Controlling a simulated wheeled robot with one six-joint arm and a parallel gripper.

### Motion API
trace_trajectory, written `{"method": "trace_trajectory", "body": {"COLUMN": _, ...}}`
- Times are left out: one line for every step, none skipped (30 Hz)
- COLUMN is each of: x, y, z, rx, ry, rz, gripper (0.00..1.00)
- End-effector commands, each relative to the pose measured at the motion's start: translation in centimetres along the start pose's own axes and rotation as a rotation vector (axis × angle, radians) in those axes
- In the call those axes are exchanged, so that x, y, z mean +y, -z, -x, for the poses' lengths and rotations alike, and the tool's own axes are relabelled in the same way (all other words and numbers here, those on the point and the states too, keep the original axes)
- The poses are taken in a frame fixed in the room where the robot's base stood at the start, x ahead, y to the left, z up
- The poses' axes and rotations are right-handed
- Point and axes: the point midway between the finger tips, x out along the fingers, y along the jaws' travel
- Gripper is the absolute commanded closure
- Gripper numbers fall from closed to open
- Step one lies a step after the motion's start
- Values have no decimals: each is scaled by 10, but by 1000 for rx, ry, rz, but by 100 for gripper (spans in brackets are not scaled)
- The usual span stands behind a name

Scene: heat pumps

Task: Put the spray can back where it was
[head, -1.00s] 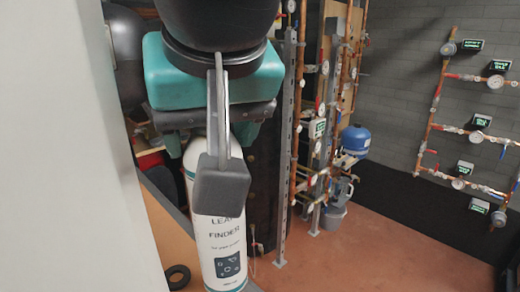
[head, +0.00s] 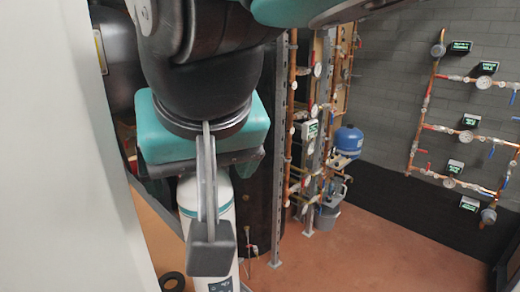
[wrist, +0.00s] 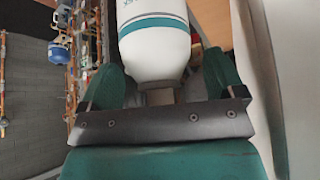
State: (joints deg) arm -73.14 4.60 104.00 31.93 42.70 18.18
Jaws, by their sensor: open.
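The spray can (head: 190,222) is white with a teal band and stands below my gripper in the head view. Its lower part is cut off by the picture's bottom edge. In the wrist view the can (wrist: 155,50) has its rounded shoulder and neck close to my gripper, between the two teal fingers. My gripper (wrist: 162,80) is open, with gaps on both sides of the can. In the head view one grey finger of my gripper hangs in front of the can and hides part of it.
An orange-brown surface with a dark ring (head: 172,283) lies beside the can. A pale panel (head: 75,160) stands close on the left. A metal post (head: 281,150), copper pipes and a blue tank (head: 348,140) are to the right. Reddish floor (head: 370,250) lies open beyond.

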Motion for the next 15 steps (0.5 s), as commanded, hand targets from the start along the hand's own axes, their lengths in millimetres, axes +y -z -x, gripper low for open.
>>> {"method": "trace_trajectory", "body": {"x": 0, "y": 2, "z": 4, "rx": 1, "ry": 1, "rz": 0, "gripper": 12}}
{"method": "trace_trajectory", "body": {"x": 0, "y": 1, "z": 5, "rx": 2, "ry": 2, "rz": 1, "gripper": 12}}
{"method": "trace_trajectory", "body": {"x": -1, "y": 1, "z": 10, "rx": 3, "ry": 2, "rz": 1, "gripper": 12}}
{"method": "trace_trajectory", "body": {"x": -1, "y": 1, "z": 14, "rx": 4, "ry": 2, "rz": 1, "gripper": 12}}
{"method": "trace_trajectory", "body": {"x": -2, "y": 1, "z": 19, "rx": 4, "ry": 4, "rz": 1, "gripper": 12}}
{"method": "trace_trajectory", "body": {"x": -1, "y": 1, "z": 27, "rx": 4, "ry": 4, "rz": 0, "gripper": 12}}
{"method": "trace_trajectory", "body": {"x": -1, "y": 0, "z": 34, "rx": 4, "ry": 7, "rz": 0, "gripper": 12}}
{"method": "trace_trajectory", "body": {"x": -2, "y": 1, "z": 41, "rx": 4, "ry": 6, "rz": 1, "gripper": 12}}
{"method": "trace_trajectory", "body": {"x": -2, "y": 1, "z": 50, "rx": 4, "ry": 5, "rz": 2, "gripper": 12}}
{"method": "trace_trajectory", "body": {"x": -2, "y": 1, "z": 58, "rx": 5, "ry": 6, "rz": 1, "gripper": 12}}
{"method": "trace_trajectory", "body": {"x": -1, "y": 1, "z": 64, "rx": 3, "ry": 6, "rz": 0, "gripper": 12}}
{"method": "trace_trajectory", "body": {"x": -2, "y": 2, "z": 74, "rx": 4, "ry": 6, "rz": 1, "gripper": 12}}
{"method": "trace_trajectory", "body": {"x": -2, "y": 2, "z": 81, "rx": 3, "ry": 4, "rz": 1, "gripper": 12}}
{"method": "trace_trajectory", "body": {"x": -2, "y": 2, "z": 87, "rx": 3, "ry": 5, "rz": 2, "gripper": 12}}
{"method": "trace_trajectory", "body": {"x": -2, "y": 1, "z": 94, "rx": 2, "ry": 5, "rz": 1, "gripper": 12}}
